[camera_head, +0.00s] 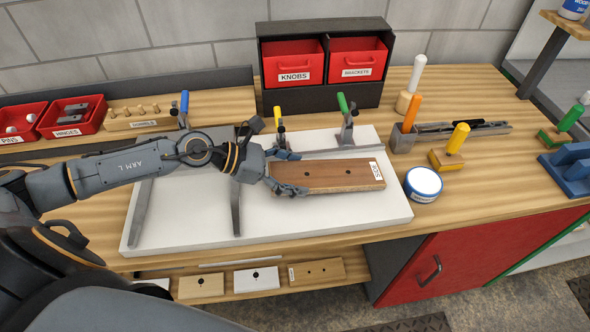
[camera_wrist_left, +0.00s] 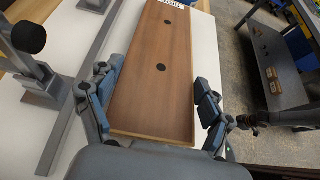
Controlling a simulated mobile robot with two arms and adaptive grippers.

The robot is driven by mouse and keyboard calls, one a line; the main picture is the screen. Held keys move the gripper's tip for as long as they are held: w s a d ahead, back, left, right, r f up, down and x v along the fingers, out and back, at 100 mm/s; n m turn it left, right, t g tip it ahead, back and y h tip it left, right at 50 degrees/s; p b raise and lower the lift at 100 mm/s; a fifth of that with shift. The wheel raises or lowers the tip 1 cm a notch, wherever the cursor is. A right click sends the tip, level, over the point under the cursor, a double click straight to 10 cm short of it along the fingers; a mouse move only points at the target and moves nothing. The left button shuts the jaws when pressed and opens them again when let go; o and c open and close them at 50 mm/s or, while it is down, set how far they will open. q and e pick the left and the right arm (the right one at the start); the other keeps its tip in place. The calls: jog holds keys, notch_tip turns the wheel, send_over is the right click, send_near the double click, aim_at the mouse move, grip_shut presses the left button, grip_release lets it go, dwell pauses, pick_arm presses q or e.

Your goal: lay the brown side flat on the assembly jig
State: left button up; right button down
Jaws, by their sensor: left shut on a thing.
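The brown side (camera_head: 330,175) is a flat wooden board with two dark holes and a white label at its right end. It lies level over the right half of the white assembly jig (camera_head: 190,220); I cannot tell whether it touches the surface. My left gripper (camera_head: 284,172) is shut on its left end, with one finger on each long edge. In the left wrist view the board (camera_wrist_left: 155,70) runs away from the gripper (camera_wrist_left: 155,115), between the blue finger pads.
Grey fences and toggle clamps with yellow (camera_head: 279,120) and green (camera_head: 343,106) handles stand along the jig's back. A round blue-rimmed tin (camera_head: 423,182) is close to its right edge. Red bins (camera_head: 293,64) stand behind. Several light boards (camera_head: 256,279) lie on a shelf below.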

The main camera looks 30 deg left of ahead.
pick_arm(q)
jog(key=shift+f+b, duration=0.25)
jog(key=shift+b, duration=0.1)
dwell(0.4)
jog(key=o, duration=1.3)
jog(key=shift+o, duration=0.2)
jog(key=c, duration=1.2)
jog(key=shift+o, duration=0.2)
